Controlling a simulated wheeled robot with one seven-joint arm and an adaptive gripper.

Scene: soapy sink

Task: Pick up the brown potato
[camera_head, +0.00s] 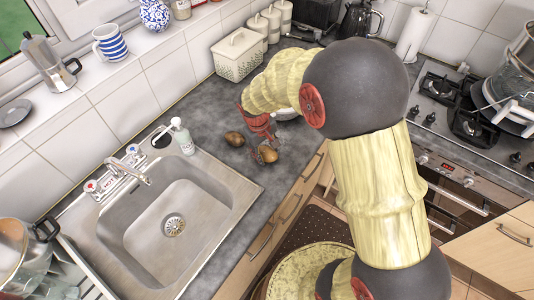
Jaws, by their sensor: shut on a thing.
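A brown potato (268,154) is at the front edge of the grey worktop, between the fingertips of my gripper (263,152). My gripper is red and grey, points downward and is shut on this potato. Part of the potato is hidden by a finger. Whether it touches the worktop I cannot tell. A second brown potato (234,139) lies on the worktop just left of my gripper, apart from the held one.
A steel sink (215,190) with a tap (135,172) and a soap bottle (182,137) is on the left. A white bowl (286,114) is partly hidden by my arm. A gas hob (455,110) is on the right.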

